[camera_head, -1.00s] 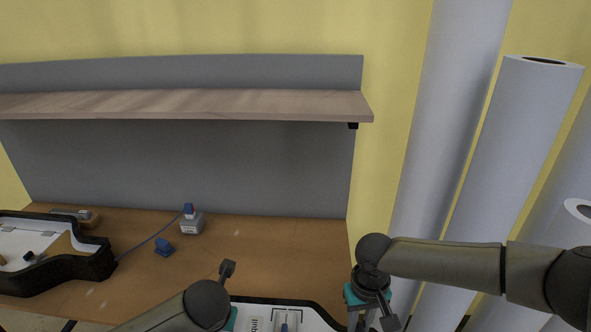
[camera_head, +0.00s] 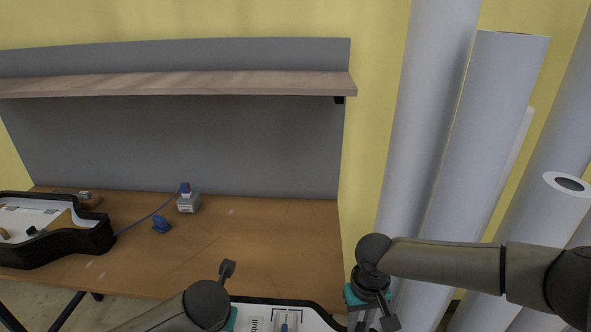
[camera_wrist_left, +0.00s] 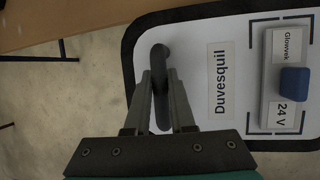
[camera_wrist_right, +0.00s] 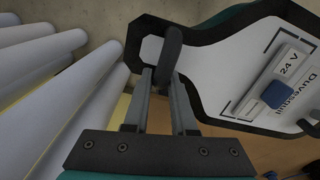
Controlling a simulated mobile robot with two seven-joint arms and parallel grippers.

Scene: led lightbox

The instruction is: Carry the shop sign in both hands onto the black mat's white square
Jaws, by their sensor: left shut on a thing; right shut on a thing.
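The shop sign is a white panel with a thick black rim (camera_head: 305,303), low in the head view between my arms and cut off by the lower edge. The left wrist view shows its white face (camera_wrist_left: 190,50) with a "Duvesquil" label and a module marked "24 V". My left gripper (camera_wrist_left: 160,88) is shut on a dark handle at one end of the sign. My right gripper (camera_wrist_right: 170,80) is shut on the dark handle at the other end, where the white face (camera_wrist_right: 228,55) also shows. The black mat and its white square are not in view.
Several tall white rolls (camera_head: 480,130) stand at right. Bare floor shows at lower left.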

